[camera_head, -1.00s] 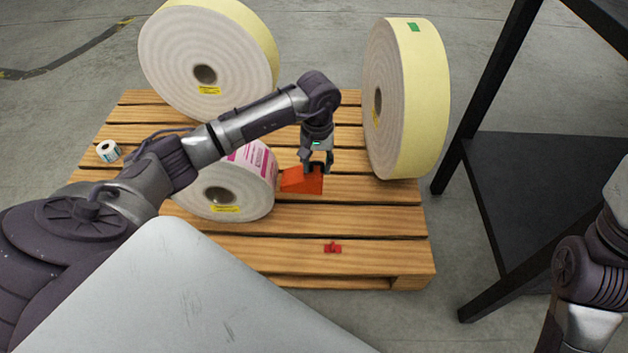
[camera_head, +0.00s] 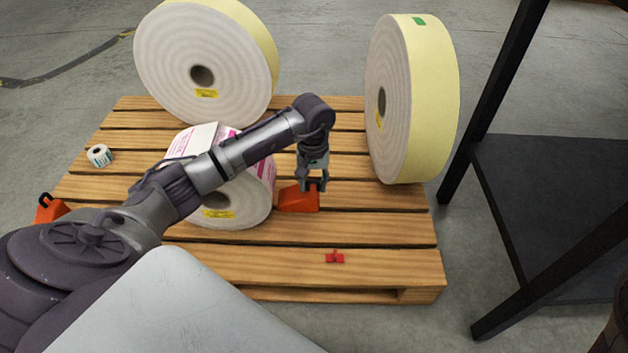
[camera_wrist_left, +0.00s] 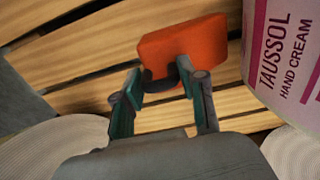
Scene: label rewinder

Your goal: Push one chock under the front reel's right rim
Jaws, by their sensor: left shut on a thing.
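The front reel (camera_head: 238,205), white with a pink printed label, lies on its rim at the front of the pallet; my left arm crosses in front of part of it. An orange chock (camera_head: 299,199) sits on the slats at the reel's right side, its thin end toward the rim; I cannot tell whether they touch. My left gripper (camera_head: 312,184) is shut on the chock's dark handle from above. In the left wrist view the gripper (camera_wrist_left: 160,85) holds that handle, with the orange chock (camera_wrist_left: 184,52) beyond and the reel (camera_wrist_left: 285,55) to the right.
Two large reels stand behind, left (camera_head: 190,70) and right (camera_head: 425,100). A small label roll (camera_head: 99,155) and another orange chock (camera_head: 50,209) are at left. A small red piece (camera_head: 335,257) lies on the pallet (camera_head: 390,262). A black-framed table (camera_head: 540,190) stands right.

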